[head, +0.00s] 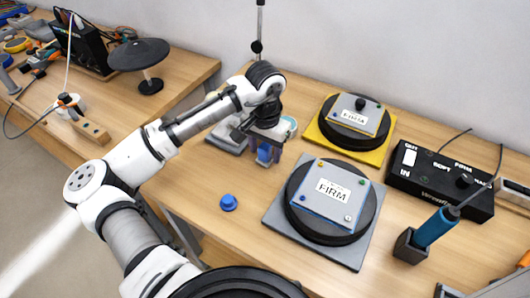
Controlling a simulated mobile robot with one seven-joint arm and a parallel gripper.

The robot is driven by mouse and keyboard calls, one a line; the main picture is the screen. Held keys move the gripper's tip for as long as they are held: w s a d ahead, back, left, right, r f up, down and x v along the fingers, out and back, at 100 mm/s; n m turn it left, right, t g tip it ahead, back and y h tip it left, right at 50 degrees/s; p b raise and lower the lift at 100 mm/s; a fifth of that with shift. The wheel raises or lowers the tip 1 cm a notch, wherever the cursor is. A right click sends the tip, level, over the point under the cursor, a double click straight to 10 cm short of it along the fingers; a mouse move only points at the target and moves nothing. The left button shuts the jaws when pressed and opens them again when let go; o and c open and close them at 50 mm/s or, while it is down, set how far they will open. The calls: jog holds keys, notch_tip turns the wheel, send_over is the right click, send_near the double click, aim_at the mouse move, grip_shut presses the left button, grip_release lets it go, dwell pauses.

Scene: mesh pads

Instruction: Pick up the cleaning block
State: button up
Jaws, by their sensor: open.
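My gripper (266,151) points down over the middle table, left of the two round black pads. Its fingers are apart. A small blue block (264,155) shows between or just behind the fingertips; I cannot tell whether they touch it. It may be the cleaning block, but no label shows on it. The gripper and wrist hide part of the area around it.
A blue knob-like piece (228,203) lies in front. Pads with "FIRM" plates stand on a grey board (274,218) and a yellow board (387,146). A black control box (440,182) and a blue-handled tool in a holder (433,229) are right. A grey base (227,139) is left of the gripper.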

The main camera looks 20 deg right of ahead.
aim_at(266, 146)
jog(key=c, duration=1.1)
jog(key=shift+r, duration=0.1)
notch_tip(266, 146, up, 20)
jog(key=shift+f+b, duration=0.1)
jog(key=shift+b, duration=0.7)
jog(key=o, duration=0.3)
jog(key=shift+c, duration=0.8)
